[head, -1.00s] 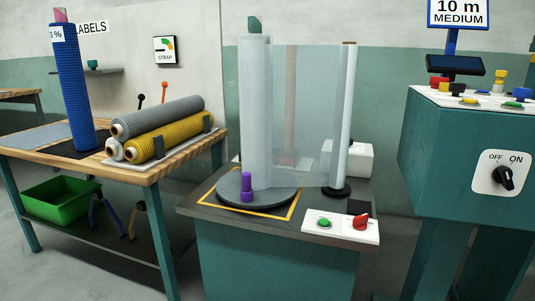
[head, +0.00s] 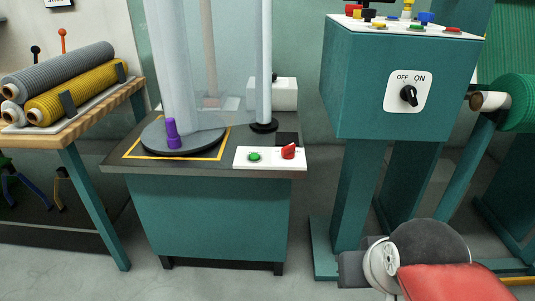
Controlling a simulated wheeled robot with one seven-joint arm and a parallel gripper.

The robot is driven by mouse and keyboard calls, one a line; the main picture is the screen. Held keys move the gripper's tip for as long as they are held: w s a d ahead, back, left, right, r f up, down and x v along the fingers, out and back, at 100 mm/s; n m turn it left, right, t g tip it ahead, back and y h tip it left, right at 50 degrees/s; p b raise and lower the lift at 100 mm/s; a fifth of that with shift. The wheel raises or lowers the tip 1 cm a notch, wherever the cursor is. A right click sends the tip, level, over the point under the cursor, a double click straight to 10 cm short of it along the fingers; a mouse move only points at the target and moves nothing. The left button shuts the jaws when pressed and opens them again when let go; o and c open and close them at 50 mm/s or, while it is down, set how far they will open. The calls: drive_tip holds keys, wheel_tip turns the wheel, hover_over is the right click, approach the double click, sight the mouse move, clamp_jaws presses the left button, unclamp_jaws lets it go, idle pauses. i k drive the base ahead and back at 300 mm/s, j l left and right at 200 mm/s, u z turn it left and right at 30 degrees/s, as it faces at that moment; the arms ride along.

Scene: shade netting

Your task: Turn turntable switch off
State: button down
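The turntable (head: 182,146) is a dark grey round plate on a teal stand, with a tall film-wrapped roll (head: 177,70) upright on it. On a white panel (head: 242,158) at the stand's front right sit a green button (head: 254,157) and a red rotary switch (head: 289,152). No readable label shows by the red switch, so I cannot tell its setting. Part of my arm, grey with a red section, shows at the lower right, well away from the panel. My gripper's fingers do not show.
A teal cabinet (head: 345,95) to the right carries a black OFF/ON knob (head: 409,96) and coloured buttons on top. A wooden bench (head: 100,108) with grey and yellow rolls stands left. Grey floor (head: 220,284) in front of the stand is open. A green roll (head: 518,103) is far right.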

sight(286, 152)
drive_tip(key=l, duration=0.25)
drive_tip(key=i+l, duration=0.4)
drive_tip(key=i+j, duration=0.5)
